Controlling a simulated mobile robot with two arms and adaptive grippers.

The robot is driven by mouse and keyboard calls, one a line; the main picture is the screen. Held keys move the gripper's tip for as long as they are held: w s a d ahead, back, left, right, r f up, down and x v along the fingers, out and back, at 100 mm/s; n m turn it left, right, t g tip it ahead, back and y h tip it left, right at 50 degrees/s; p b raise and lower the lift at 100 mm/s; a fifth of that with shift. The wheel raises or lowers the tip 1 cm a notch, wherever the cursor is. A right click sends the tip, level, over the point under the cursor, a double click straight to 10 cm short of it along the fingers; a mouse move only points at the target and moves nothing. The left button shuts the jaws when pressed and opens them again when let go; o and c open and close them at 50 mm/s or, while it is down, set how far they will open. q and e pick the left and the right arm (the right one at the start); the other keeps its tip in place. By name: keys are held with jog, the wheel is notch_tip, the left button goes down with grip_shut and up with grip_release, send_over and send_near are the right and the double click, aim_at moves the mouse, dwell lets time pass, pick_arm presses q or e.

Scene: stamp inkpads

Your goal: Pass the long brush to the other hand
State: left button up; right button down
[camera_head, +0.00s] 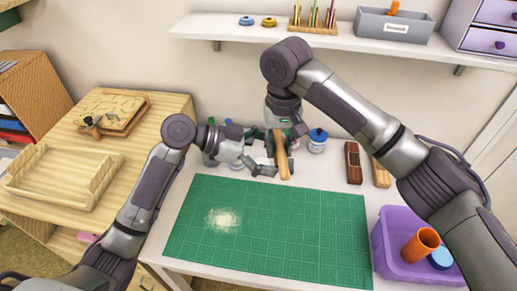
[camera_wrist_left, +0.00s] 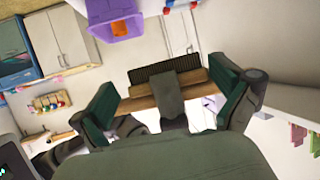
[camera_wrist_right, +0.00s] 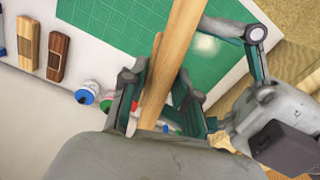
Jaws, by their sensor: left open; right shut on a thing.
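The long brush (camera_head: 282,160) has a pale wooden body and hangs upright over the back of the green mat. Its dark bristles (camera_wrist_left: 165,73) show in the left wrist view. My right gripper (camera_head: 284,134) is shut on the brush from above; in the right wrist view the wooden body (camera_wrist_right: 175,55) runs out from between its fingers (camera_wrist_right: 158,95). My left gripper (camera_head: 264,163) is open, close beside the brush on its left. In the left wrist view its spread fingers (camera_wrist_left: 165,88) face the brush; I cannot tell whether they touch it.
The green cutting mat (camera_head: 265,235) is mostly clear, with a pale patch at left. Ink bottles (camera_head: 317,141) stand behind the grippers. Two wooden blocks (camera_head: 353,163) lie at right. A purple bin (camera_head: 390,262) holds an orange cup. A shelf (camera_head: 235,32) hangs above.

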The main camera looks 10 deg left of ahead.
pick_arm(q)
jog(key=shift+d, duration=0.1)
jog(key=c, duration=0.9)
pick_arm(e)
jog(key=c, duration=0.8)
grip_release()
